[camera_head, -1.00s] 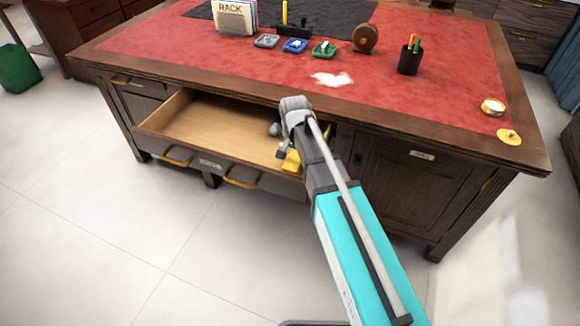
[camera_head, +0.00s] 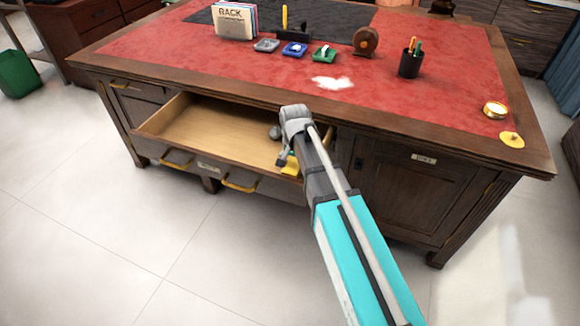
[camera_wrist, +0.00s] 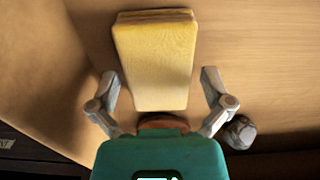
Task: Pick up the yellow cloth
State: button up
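The yellow cloth (camera_wrist: 154,60) looks like a folded yellow block in the wrist view, lying on the wooden bottom of the open drawer. A yellow part of it (camera_head: 290,169) shows in the head view beside my arm. My gripper (camera_wrist: 161,80) is open, with one finger on each side of the cloth's near end. I see gaps between the fingers and the cloth. In the head view my arm reaches down into the drawer's right end and hides most of the cloth and the fingers.
The open drawer (camera_head: 200,126) juts out under the red desk top (camera_head: 180,45). A grey lump (camera_wrist: 239,132) lies in the drawer close to my right finger. A white patch (camera_head: 332,82) is on the desk. A rack, small trays, a pen cup (camera_head: 410,62) and a tape roll stand behind.

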jog(key=c, duration=0.9)
jog(key=shift+r, duration=0.15)
notch_tip(320, 180, up, 3)
jog(key=p, duration=0.2)
jog(key=shift+f+p, duration=0.2)
jog(key=shift+p, duration=0.2)
jog(key=s+r+p, duration=0.3)
jog(key=s, duration=0.1)
jog(key=s+r+p, duration=0.3)
jog(key=s, duration=0.2)
jog(key=s+a+r+p, duration=0.1)
jog(key=s+r+p, duration=0.3)
jog(key=s, duration=0.1)
jog(key=shift+a, duration=0.1)
